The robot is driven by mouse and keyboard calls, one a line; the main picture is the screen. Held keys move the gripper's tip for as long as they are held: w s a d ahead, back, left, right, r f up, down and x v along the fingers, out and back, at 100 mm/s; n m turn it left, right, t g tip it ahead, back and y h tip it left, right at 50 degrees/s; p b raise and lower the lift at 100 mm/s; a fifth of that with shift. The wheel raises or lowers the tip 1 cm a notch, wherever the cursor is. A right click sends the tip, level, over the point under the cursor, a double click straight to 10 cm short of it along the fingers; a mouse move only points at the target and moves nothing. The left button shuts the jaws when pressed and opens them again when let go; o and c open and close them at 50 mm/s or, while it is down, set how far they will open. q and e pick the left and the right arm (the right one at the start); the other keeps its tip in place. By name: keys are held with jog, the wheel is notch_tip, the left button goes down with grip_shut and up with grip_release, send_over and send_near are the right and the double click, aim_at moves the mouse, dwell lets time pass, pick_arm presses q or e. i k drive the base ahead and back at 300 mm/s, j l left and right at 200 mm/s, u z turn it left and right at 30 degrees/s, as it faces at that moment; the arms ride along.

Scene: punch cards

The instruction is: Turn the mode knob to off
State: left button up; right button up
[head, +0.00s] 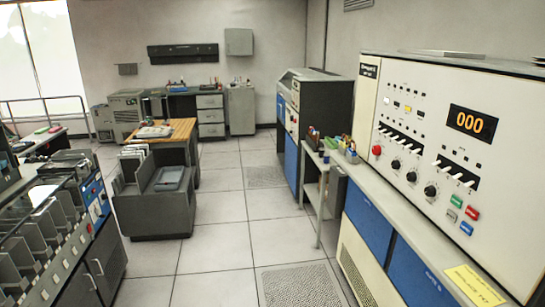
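A cream control panel (425,95) stands at the right in the head view. It carries three black round knobs in a slanting row: an upper left knob (395,165), a middle knob (411,176) and a lower right knob (430,191). Their labels and pointer positions are too small to read, so I cannot tell which one is the mode knob or how it is set. Neither of my grippers is in view.
The panel also has an orange "000" display (470,122), a red round button (377,150), rows of toggle switches and several coloured buttons. A yellow note (475,286) lies on its ledge. A small side table (318,170) stands beyond it. Tiled floor (220,235) lies open left of the panel.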

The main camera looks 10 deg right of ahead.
aim_at(376, 150)
jog(key=i, duration=1.65)
jog(key=i+z, duration=0.25)
jog(key=i, duration=0.2)
jog(key=i+j+z, duration=0.25)
jog(key=i, duration=0.2)
jog(key=i+j+z, duration=0.25)
jog(key=i, duration=0.15)
